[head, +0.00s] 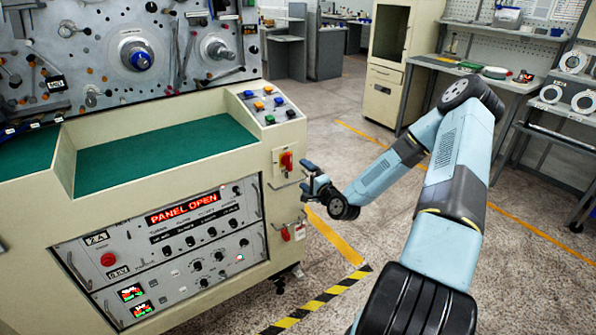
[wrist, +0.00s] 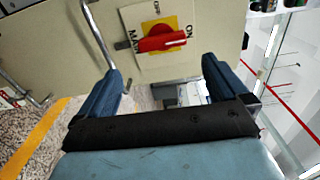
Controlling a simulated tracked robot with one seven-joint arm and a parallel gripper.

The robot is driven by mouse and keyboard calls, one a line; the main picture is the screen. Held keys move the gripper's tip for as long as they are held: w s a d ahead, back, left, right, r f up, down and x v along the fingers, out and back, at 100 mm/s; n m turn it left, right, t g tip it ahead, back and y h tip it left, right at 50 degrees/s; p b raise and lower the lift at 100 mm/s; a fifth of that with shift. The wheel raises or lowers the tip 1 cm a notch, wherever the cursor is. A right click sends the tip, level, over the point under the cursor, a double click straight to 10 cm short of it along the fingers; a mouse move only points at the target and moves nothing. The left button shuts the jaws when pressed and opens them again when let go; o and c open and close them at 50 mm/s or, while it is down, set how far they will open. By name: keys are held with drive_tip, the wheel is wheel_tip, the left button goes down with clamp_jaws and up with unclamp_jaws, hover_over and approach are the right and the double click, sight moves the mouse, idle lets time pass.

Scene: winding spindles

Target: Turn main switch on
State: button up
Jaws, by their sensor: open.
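The main switch (head: 286,160) is a red rotary handle on a yellow plate, on the end face of the cream cabinet. In the wrist view the switch (wrist: 162,40) is at the top centre, its red handle lying nearly level in the picture and tilted slightly. Lettering shows at both ends of the handle. My gripper (head: 304,179) is open beside that face, just right of and below the switch in the head view. In the wrist view my gripper's (wrist: 160,86) blue fingers are spread wide with nothing between them. The handle is beyond the fingertips, apparently untouched.
A metal grab handle (wrist: 97,35) stands out from the cabinet near the left finger. The cabinet's (head: 165,100) display (head: 183,207) reads "PANEL OPEN". A red item (head: 285,234) hangs lower on the end face. Open floor (head: 400,250) lies right of the cabinet.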

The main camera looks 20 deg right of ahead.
drive_tip(key=shift+v, duration=2.4)
drive_tip(key=s+r+n+g+h, duration=0.3)
drive_tip(key=s+r+n+g, duration=0.25)
drive_tip(key=r, duration=0.65)
drive_tip(key=s+r+n+g+h, duration=0.45)
drive_tip(key=s+r+n, duration=0.25)
drive_tip(key=r, duration=0.5)
drive_tip(key=s+a+r, duration=0.1)
drive_tip(key=s+r, duration=0.3)
drive_tip(key=s, duration=0.3)
drive_tip(key=s+a+r+n+g+y, duration=0.1)
drive_tip(key=s+r, duration=0.3)
drive_tip(key=s, duration=0.4)
drive_tip(key=s+a+r+n+y, duration=0.1)
drive_tip(key=s+a+r, duration=0.2)
drive_tip(key=s, duration=0.5)
drive_tip(key=shift+r+g, duration=0.3)
drive_tip(key=shift+r, duration=0.35)
